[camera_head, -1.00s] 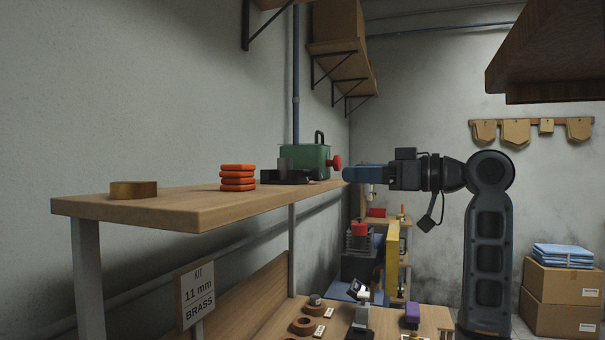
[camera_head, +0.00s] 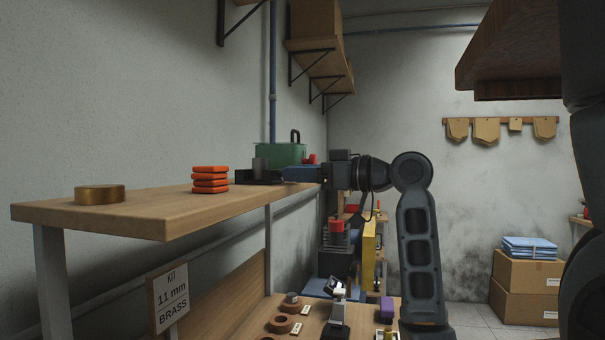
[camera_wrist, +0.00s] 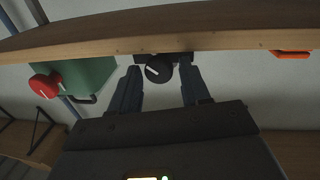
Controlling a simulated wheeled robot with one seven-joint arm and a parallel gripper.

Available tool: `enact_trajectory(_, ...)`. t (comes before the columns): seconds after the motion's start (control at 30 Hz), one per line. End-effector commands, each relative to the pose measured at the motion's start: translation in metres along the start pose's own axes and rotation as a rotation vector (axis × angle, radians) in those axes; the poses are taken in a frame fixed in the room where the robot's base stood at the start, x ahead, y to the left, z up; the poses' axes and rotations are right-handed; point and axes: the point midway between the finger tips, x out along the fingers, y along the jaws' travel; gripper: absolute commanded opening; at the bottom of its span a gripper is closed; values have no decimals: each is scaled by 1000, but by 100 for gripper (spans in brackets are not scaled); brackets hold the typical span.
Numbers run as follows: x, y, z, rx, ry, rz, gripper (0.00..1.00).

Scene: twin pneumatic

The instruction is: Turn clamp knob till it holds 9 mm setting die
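The black clamp (camera_head: 245,178) sits on the upper wooden shelf, with a dark grey upright cylinder (camera_head: 260,165) at it. I cannot tell whether that cylinder is the 9 mm setting die, and no size mark shows on it. The clamp's round black knob (camera_wrist: 158,70), with a white line across its face, shows in the wrist view at the shelf's edge. My gripper (camera_wrist: 160,80) is open, one finger on each side of the knob, with visible gaps. In the head view my gripper (camera_head: 290,174) reaches the clamp's right end and hides the knob.
A green box (camera_head: 279,154) with a red knob (camera_wrist: 43,85) stands beside the clamp. Orange stacked plates (camera_head: 210,180) and a brass disc (camera_head: 100,195) are on the shelf (camera_head: 150,218). A sign (camera_head: 172,296) below reads "KIT 11 mm BRASS". A dark wooden board (camera_head: 510,60) hangs upper right.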

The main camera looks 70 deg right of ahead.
Motion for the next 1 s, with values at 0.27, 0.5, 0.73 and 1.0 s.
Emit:
enact_trajectory(0.27,0,0,0,0,0,0,19)
enact_trajectory(0.5,0,0,-1,2,0,0,3)
enact_trajectory(0.73,1,0,-6,137,-18,-3,3)
enact_trajectory(1.0,0,1,-2,260,-35,-2,3)
